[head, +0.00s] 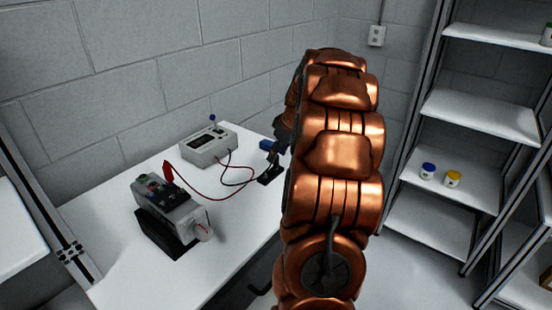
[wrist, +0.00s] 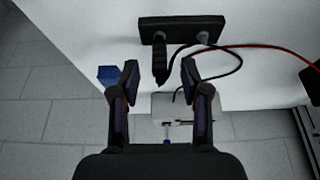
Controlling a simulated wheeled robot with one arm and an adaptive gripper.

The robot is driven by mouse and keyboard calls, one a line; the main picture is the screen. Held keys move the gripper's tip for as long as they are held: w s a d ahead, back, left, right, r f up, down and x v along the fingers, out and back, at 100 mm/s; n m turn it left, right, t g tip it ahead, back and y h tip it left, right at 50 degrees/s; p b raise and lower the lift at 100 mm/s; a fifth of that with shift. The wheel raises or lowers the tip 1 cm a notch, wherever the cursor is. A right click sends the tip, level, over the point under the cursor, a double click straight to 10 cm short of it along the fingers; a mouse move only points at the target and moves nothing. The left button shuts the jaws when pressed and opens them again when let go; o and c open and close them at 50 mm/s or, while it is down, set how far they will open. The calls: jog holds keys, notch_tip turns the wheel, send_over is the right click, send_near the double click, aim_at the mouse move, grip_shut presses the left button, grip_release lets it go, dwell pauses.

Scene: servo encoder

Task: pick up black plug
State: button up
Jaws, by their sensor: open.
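The black plug (wrist: 160,68) stands on a small black base (wrist: 181,27) in the wrist view. It also shows in the head view (head: 273,160), small and dark, beside my arm. My gripper (wrist: 160,82) is open, with one finger on each side of the plug's end and a visible gap to both. The plug is not held. In the head view the gripper's fingers are mostly hidden by my copper arm and too dark to make out clearly.
A grey meter box (head: 210,145) with black and red wires stands on the white table (head: 235,235). A motor unit (head: 175,215) is nearer, with a red clip (head: 168,172) behind it. A blue block (wrist: 109,75) lies close to the left finger. Shelves (head: 470,120) stand at right.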

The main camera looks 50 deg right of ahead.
jog(key=shift+x, duration=0.85)
jog(key=shift+c, duration=0.4)
grip_shut()
jog(key=shift+r, duration=0.1)
